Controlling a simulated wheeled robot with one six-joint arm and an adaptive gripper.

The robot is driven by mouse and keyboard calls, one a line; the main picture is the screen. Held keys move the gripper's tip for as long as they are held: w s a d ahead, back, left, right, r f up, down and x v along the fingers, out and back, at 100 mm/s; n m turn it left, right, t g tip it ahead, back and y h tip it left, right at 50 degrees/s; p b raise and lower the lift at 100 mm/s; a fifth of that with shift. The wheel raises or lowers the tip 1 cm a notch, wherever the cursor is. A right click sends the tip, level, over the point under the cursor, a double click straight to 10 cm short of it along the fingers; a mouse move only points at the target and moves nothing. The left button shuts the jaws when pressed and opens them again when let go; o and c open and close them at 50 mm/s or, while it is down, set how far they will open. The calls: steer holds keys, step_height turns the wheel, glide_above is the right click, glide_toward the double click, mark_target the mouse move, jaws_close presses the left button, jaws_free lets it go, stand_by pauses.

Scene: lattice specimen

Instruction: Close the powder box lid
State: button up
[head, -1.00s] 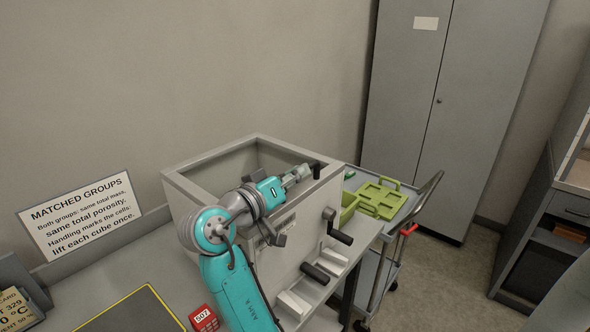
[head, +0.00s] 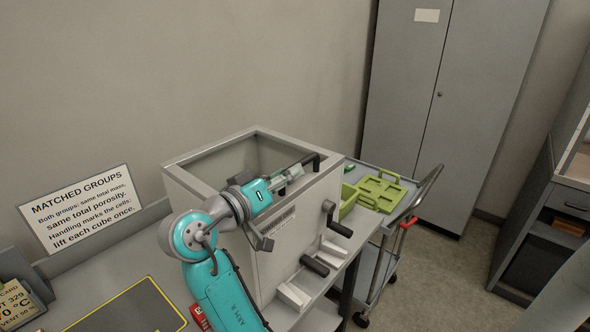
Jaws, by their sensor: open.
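A large grey box (head: 300,210) stands on the bench, with a pale frame around its top and its inside visible through it. I cannot tell whether a clear lid fills that frame. A dark handle (head: 312,159) sits at the frame's right corner. My gripper (head: 292,176) is open beside this handle, at the box's front top edge; its fingers are small and partly overlap the handle, so contact is unclear. On the cart, a green box (head: 348,203) lies beside a flat green ribbed panel with a handle (head: 383,192). My arm hides part of the grey box's front.
The cart (head: 368,255) stands to the right, before a tall grey cabinet (head: 455,100). A sign (head: 82,208) leans at the left. Floor is clear right of the cart.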

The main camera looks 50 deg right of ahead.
steer(key=a, duration=0.8)
steer(key=shift+s+a, duration=0.1)
steer(key=shift+a, duration=0.25)
